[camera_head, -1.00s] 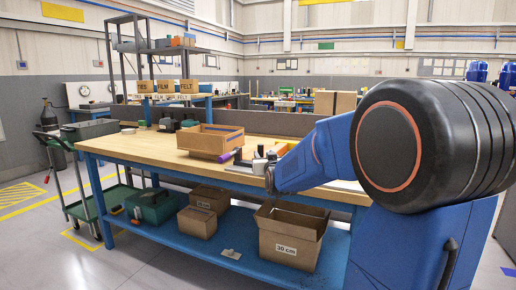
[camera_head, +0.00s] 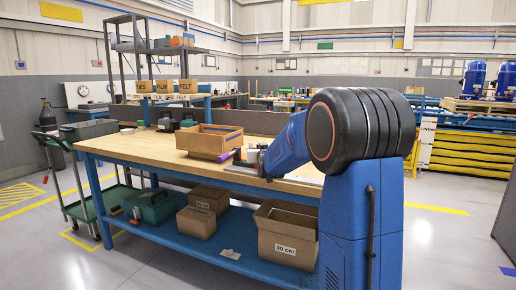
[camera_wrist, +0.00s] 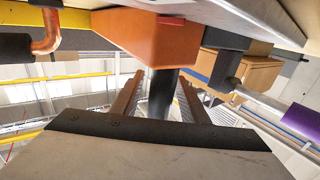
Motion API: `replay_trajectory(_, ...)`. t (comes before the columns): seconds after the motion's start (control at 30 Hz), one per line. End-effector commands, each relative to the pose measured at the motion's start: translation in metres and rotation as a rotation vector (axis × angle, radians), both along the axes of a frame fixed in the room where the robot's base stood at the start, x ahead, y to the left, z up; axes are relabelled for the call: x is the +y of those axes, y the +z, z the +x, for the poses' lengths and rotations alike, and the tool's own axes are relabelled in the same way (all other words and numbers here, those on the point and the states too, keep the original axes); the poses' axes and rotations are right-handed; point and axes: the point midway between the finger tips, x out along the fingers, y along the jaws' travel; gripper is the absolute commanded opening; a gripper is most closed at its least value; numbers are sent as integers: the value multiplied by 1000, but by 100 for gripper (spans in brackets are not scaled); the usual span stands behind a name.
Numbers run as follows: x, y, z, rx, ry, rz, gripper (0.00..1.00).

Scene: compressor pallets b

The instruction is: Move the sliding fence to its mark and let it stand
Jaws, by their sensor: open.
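In the wrist view, an orange block (camera_wrist: 160,40) with a dark post (camera_wrist: 162,92) below it lies ahead; it may be the sliding fence, but I cannot tell for sure. My gripper (camera_wrist: 158,88) is open, with its fingers to the left and right of the dark post in the picture. I cannot tell whether they touch it. In the head view, my arm reaches over the front edge of the wooden bench (camera_head: 130,148) and hides most of the fence area. A grey rail (camera_head: 240,171) shows there. The mark is not visible.
An open wooden box (camera_head: 208,143) stands on the bench, with a purple cylinder (camera_head: 223,157) beside it. In the wrist view, a copper pipe (camera_wrist: 46,38) is at upper left. Cardboard boxes (camera_head: 285,235) fill part of the lower shelf.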

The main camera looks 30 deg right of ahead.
Motion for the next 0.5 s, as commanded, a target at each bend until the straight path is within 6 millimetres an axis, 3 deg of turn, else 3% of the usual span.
replay_trajectory(0.27,0,0,1,0,0,0,38)
replay_trajectory(0.4,0,0,1,0,0,0,4)
replay_trajectory(0.5,0,0,1,0,0,0,0)
